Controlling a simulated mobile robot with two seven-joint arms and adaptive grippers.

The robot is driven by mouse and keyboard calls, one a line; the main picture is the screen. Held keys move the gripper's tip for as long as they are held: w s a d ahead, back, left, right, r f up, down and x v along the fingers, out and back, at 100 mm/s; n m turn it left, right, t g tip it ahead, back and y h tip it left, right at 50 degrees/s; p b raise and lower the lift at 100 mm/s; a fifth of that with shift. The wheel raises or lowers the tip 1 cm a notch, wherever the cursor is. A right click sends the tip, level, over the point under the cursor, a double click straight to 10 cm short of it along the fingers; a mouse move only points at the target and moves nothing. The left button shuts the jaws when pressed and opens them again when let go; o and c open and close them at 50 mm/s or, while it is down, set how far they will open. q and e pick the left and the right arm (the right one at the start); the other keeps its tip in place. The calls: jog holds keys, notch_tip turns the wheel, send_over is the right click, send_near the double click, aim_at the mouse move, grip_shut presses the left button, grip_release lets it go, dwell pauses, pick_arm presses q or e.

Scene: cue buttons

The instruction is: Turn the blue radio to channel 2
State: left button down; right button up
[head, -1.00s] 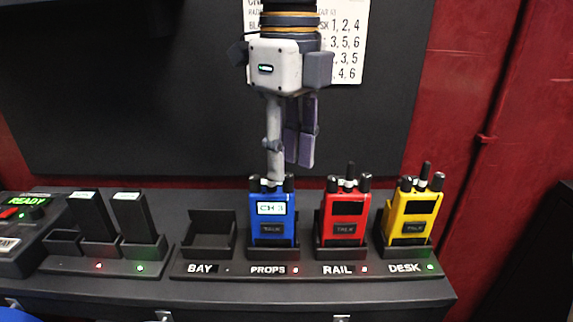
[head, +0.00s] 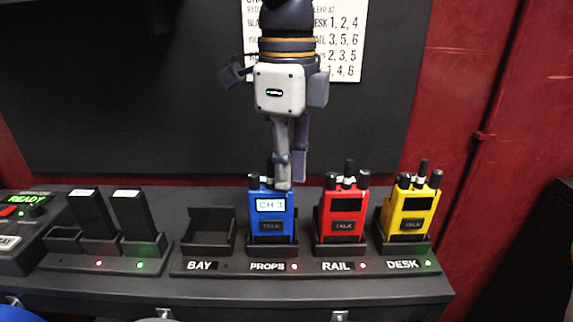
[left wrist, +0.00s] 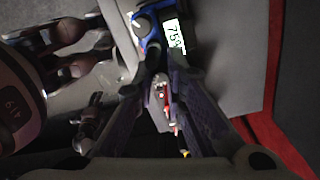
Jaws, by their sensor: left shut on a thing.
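The blue radio (head: 271,222) stands upright in the PROPS cradle, with its lit display (head: 270,205) reading CH and a digit that I cannot read surely. My left gripper (head: 282,183) comes down from above onto the radio's top. It is shut on the right-hand top knob, which its fingers mostly hide. In the left wrist view, the blue radio (left wrist: 146,17) and its lit display show beyond the fingers (left wrist: 162,82), and the grasp itself is dark. My right gripper is not in view.
The red radio (head: 343,220) stands close to the right at RAIL, and the yellow radio (head: 409,215) at DESK. The BAY cradle (head: 207,238) on the left is empty. Two black packs stand in a charger (head: 105,262) further left. A white notice (head: 345,40) hangs behind.

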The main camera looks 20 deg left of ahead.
pick_arm(q)
jog(key=shift+n, duration=0.6)
jog(key=c, duration=1.6)
grip_release()
jog(key=shift+r, duration=0.1)
notch_tip(320, 180, up, 12)
jog(key=shift+w, duration=0.15)
